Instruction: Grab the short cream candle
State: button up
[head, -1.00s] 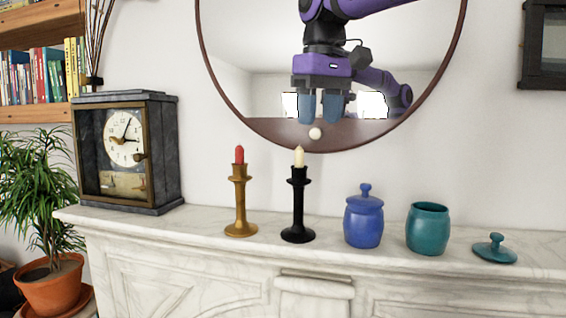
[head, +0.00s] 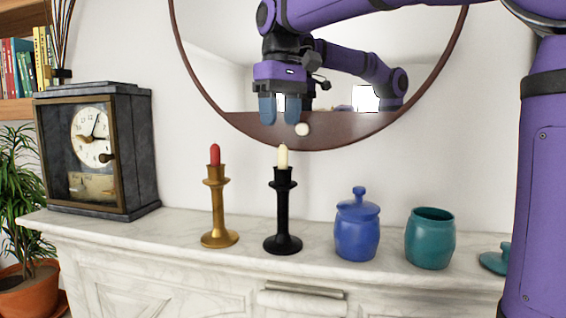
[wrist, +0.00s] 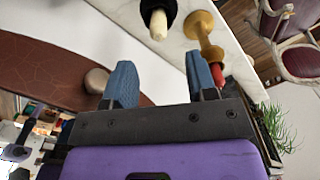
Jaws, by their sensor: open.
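The short cream candle (head: 283,157) stands upright in a black candlestick (head: 283,215) on the mantel. In the wrist view the cream candle (wrist: 158,25) shows at the top, ahead of the fingers and apart from them. My gripper (head: 280,110) is open and empty, pointing down above the cream candle, in front of the mirror. Its two blue fingers also show in the wrist view (wrist: 160,85). A red candle (head: 214,154) stands in a brass candlestick (head: 219,210) to the left.
A round mirror (head: 215,95) hangs behind my gripper, with a pale knob (head: 302,129) at its lower rim. A dark clock (head: 130,150) stands left. A blue lidded jar (head: 357,228), a teal jar (head: 430,240) and a teal lid (head: 494,260) stand right on the marble mantel (head: 180,235).

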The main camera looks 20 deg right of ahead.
aim_at(283, 164)
jog(key=f, duration=0.3)
jog(key=shift+s+f, duration=0.25)
jog(key=shift+s, duration=0.15)
jog(key=shift+f, duration=0.6)
jog(key=shift+c, duration=0.4)
grip_shut()
